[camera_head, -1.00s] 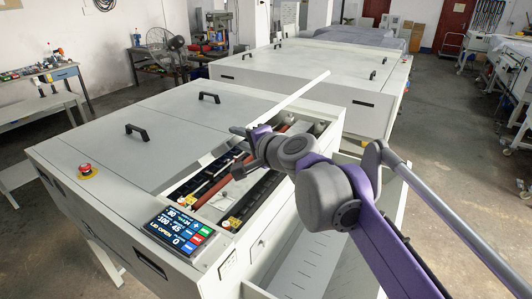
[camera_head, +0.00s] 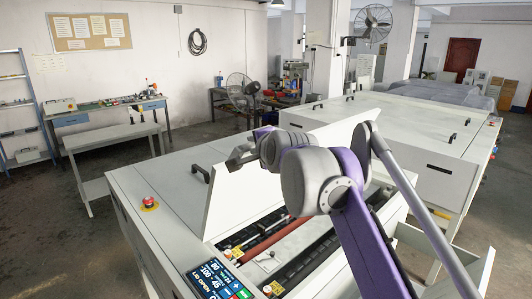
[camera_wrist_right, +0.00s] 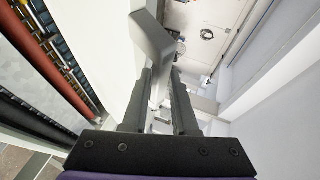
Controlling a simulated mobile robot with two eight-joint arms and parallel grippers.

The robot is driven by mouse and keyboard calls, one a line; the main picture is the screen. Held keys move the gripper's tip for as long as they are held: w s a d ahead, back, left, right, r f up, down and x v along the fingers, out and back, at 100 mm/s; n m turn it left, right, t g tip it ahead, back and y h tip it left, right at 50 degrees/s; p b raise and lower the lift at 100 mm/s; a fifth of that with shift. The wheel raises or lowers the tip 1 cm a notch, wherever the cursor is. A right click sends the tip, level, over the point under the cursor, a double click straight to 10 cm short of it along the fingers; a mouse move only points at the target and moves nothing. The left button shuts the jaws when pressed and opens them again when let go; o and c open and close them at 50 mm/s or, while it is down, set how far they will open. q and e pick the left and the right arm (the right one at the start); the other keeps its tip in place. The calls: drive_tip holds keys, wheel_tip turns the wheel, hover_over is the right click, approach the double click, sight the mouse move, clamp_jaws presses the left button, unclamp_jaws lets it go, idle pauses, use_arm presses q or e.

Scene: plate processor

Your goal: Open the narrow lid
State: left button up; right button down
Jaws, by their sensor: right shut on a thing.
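The narrow lid (camera_head: 240,205) of the near white machine stands steeply raised in the head view, with the rollers bay (camera_head: 290,240) exposed below it. My right gripper (camera_head: 240,157) is at the lid's upper part, beside its raised edge. In the right wrist view, my right gripper (camera_wrist_right: 160,98) is shut on a pale grey piece, apparently the lid's handle (camera_wrist_right: 150,38), which passes between the fingers. The red and black rollers (camera_wrist_right: 45,60) show at left there. My right forearm hides part of the lid and bay. My left gripper is not in view.
The control screen (camera_head: 218,281) reading "LID OPEN" and a red emergency button (camera_head: 148,202) are on the near machine. A second white machine (camera_head: 420,140) stands behind at right. A grey bench (camera_head: 112,145) stands at left, with open floor around it.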

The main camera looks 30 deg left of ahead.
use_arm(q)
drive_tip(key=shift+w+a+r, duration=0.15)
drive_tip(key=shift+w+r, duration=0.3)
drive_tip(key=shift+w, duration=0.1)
use_arm(e)
drive_tip(key=shift+w+a+r+h, duration=0.15)
drive_tip(key=shift+w+a, duration=0.05)
drive_tip(key=shift+a, duration=0.35)
drive_tip(key=shift+w+a+r+h, duration=0.1)
drive_tip(key=shift+w+a+h, duration=0.05)
drive_tip(key=shift+a, duration=0.4)
drive_tip(key=c, duration=0.7)
unclamp_jaws()
drive_tip(key=shift+s+d, duration=0.1)
drive_tip(key=shift+s, duration=0.05)
drive_tip(key=shift+s+d+r, duration=0.1)
drive_tip(key=shift+d, duration=0.1)
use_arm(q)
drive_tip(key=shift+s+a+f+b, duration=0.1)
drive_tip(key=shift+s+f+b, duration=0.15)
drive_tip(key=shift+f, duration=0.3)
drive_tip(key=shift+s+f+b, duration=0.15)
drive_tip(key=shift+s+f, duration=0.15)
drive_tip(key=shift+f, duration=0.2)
use_arm(e)
drive_tip(key=v, duration=1)
drive_tip(key=shift+d+r, duration=0.1)
drive_tip(key=shift+r, duration=0.3)
